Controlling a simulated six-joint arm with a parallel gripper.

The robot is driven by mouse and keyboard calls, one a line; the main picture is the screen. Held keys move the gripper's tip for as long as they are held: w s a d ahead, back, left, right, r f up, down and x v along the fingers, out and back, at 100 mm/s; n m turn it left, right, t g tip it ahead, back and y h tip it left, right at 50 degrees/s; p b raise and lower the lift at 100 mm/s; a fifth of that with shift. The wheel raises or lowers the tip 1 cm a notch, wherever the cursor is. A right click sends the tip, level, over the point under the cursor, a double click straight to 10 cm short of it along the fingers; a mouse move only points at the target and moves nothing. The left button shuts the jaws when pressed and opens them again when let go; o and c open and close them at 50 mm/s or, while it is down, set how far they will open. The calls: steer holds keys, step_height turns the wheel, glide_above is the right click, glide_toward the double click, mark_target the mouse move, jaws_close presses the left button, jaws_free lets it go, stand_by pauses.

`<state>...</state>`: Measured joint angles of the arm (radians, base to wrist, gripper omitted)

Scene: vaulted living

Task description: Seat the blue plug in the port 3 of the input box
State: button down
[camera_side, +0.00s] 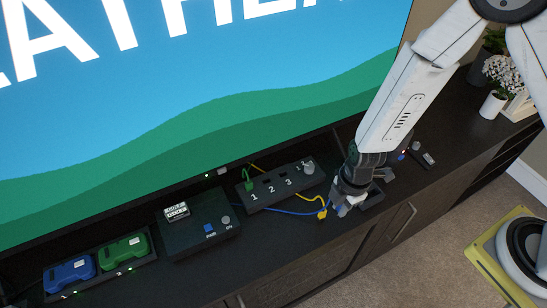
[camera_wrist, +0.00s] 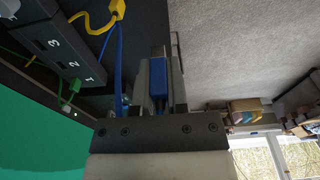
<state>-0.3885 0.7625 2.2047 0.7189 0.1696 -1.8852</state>
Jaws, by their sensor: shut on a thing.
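The input box (camera_side: 268,194) is a dark strip numbered 1, 2, 3 with a round grey knob at its right end. A green plug (camera_side: 249,181) stands at port 1; port 3 looks empty. In the wrist view the box (camera_wrist: 38,28) is at upper left. My gripper (camera_side: 341,209) is right of the box, above the cabinet top. In the wrist view my gripper (camera_wrist: 160,80) is shut on the blue plug (camera_wrist: 158,76), which lies between its fingers. The plug is hidden or too small to tell in the side view. A blue cable (camera_side: 285,211) runs toward my gripper.
A yellow plug (camera_side: 322,214) with its yellow cable is close left of my gripper. A dark box with a blue button (camera_side: 209,229) and a tray with blue and green cases (camera_side: 124,248) stand further left. A large screen (camera_side: 200,70) rises behind. Small items (camera_side: 428,159) lie to the right.

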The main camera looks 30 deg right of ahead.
steer(key=shift+w, duration=0.1)
steer(key=w+d+r+m, duration=0.4)
steer(key=d+r+m, duration=0.3)
steer(key=m, duration=0.2)
steer(key=w+d+r+m+t+h, duration=0.1)
steer(key=w+d+r+m, duration=0.3)
steer(key=d+r+m, duration=0.3)
steer(key=shift+w+d+r+m, duration=0.25)
steer(key=shift+w+d+m, duration=0.1)
steer(key=shift+m, duration=0.65)
steer(key=shift+a, duration=0.1)
steer(key=w+a+f+n+g+y, duration=0.1)
steer(key=w+a+f+n, duration=1.2)
steer(key=a+f+n, duration=0.3)
steer(key=shift+w+a+f+n, duration=0.15)
steer(key=shift+a+f+n, duration=0.15)
steer(key=shift+a+n, duration=0.6)
